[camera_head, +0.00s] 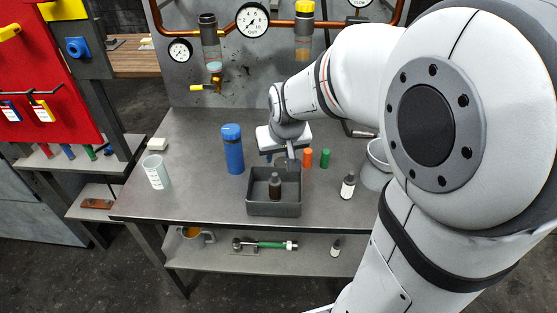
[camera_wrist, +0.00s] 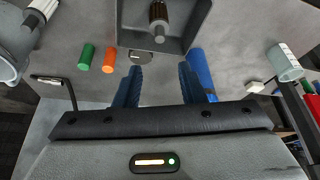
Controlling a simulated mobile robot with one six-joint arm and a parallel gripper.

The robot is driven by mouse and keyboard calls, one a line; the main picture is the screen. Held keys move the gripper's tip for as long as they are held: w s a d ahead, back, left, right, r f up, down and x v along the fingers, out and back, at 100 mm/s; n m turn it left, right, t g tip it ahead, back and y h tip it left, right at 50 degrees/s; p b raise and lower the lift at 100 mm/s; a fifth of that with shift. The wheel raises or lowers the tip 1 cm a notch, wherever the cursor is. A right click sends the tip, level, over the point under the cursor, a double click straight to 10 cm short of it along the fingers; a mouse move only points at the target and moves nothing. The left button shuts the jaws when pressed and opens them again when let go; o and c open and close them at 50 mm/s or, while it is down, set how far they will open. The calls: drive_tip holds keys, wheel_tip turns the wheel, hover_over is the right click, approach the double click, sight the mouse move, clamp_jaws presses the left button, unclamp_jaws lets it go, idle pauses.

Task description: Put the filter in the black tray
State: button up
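The black tray (camera_head: 274,209) is a dark open box on the bench; its wall also shows at the top of the wrist view (camera_wrist: 190,28). A dark bottle (camera_head: 275,186) stands in it. My gripper (camera_wrist: 160,75) is open and empty, its two blue fingers spread, just behind the tray. A blue cylinder (camera_head: 232,149) stands left of the gripper. Nothing is labelled as the filter; I cannot tell whether it is the disc or the cylinder.
Orange (camera_head: 307,158) and green (camera_head: 325,158) cylinders stand right of the gripper. A white bottle (camera_head: 348,186) and a pale pot (camera_head: 376,172) are farther right. A pale beaker (camera_head: 156,173) stands at left. The gauge panel (camera_head: 240,90) rises behind. The bench's front left is clear.

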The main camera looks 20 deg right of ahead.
drive_tip(key=s+r+g, duration=0.2)
drive_tip(key=s, duration=1.5)
